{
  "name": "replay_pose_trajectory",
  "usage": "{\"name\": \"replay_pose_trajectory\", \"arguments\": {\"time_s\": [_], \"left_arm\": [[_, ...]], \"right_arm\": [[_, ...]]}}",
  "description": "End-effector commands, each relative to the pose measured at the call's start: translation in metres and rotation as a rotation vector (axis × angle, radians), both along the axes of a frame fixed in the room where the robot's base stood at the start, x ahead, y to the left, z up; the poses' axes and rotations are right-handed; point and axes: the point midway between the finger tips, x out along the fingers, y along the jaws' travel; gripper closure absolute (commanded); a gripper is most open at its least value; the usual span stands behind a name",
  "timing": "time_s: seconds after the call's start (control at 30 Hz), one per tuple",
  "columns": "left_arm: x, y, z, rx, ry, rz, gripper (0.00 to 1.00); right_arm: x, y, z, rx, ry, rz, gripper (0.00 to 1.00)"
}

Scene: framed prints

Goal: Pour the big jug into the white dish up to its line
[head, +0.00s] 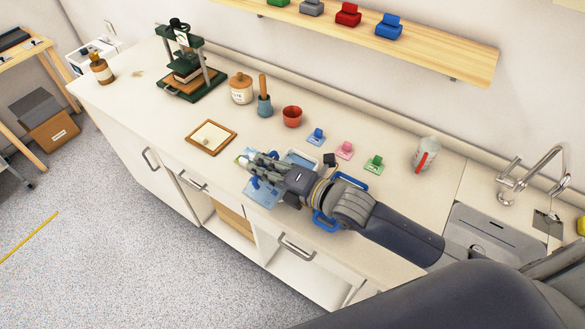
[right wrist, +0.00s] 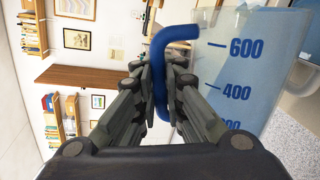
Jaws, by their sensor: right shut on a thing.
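My right gripper (head: 252,163) is shut on the blue handle (right wrist: 160,72) of a clear jug. In the right wrist view the jug wall (right wrist: 235,75) fills the right side, with blue marks reading 600 and 400 and a lower one partly hidden. In the head view the pale blue jug (head: 262,192) shows beside and below the fingers, over the counter's front part; its tilt and level are unclear. A pale, blue-edged thing (head: 303,158) lies behind the gripper, mostly hidden; I cannot tell whether it is the white dish. My left gripper is not in view.
Blue loop handles (head: 325,221) show beside my right forearm. A wooden frame (head: 211,136) lies left of the gripper. A red cup (head: 292,116), small blue, pink and green items, and a white container (head: 425,153) stand behind. The sink (head: 490,235) is at right.

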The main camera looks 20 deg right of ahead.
Motion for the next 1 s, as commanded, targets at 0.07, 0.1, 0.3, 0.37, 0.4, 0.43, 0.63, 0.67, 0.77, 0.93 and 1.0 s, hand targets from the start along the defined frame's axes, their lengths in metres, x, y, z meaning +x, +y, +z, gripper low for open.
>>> {"name": "replay_pose_trajectory", "arguments": {"time_s": [0.07, 0.1, 0.3, 0.37, 0.4, 0.43, 0.63, 0.67, 0.77, 0.93, 1.0], "left_arm": [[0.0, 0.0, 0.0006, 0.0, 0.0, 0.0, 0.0], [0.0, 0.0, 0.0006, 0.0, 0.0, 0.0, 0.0], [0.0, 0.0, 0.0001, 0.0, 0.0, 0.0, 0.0], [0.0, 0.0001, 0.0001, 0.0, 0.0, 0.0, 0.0], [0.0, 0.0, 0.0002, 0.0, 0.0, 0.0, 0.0], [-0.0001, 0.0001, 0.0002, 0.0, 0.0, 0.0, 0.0], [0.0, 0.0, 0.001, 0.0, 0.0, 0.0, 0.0], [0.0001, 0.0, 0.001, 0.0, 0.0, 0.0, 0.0], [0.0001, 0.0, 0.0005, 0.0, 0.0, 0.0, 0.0], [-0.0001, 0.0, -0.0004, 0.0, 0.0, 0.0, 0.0], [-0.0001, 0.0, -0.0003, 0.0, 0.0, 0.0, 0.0]], "right_arm": [[0.0008, -0.0004, 0.0021, 0.004, -0.002, 0.001, 1.0], [0.0011, -0.0009, 0.0019, 0.006, 0.0, 0.001, 1.0], [0.0026, -0.0029, 0.0011, 0.015, 0.008, 0.0, 1.0], [0.003, -0.0035, 0.0011, 0.018, 0.01, 0.0, 1.0], [0.0034, -0.0038, 0.0011, 0.019, 0.011, 0.0, 1.0], [0.0037, -0.0042, 0.0012, 0.021, 0.013, 0.0, 1.0], [0.0053, -0.0061, 0.0021, 0.027, 0.018, 0.0, 1.0], [0.0055, -0.0064, 0.002, 0.028, 0.018, -0.001, 1.0], [0.0062, -0.0074, 0.0016, 0.033, 0.022, 0.0, 1.0], [0.0074, -0.0089, 0.0007, 0.041, 0.029, 0.0, 1.0], [0.0076, -0.0092, 0.0008, 0.043, 0.031, 0.0, 1.0]]}}
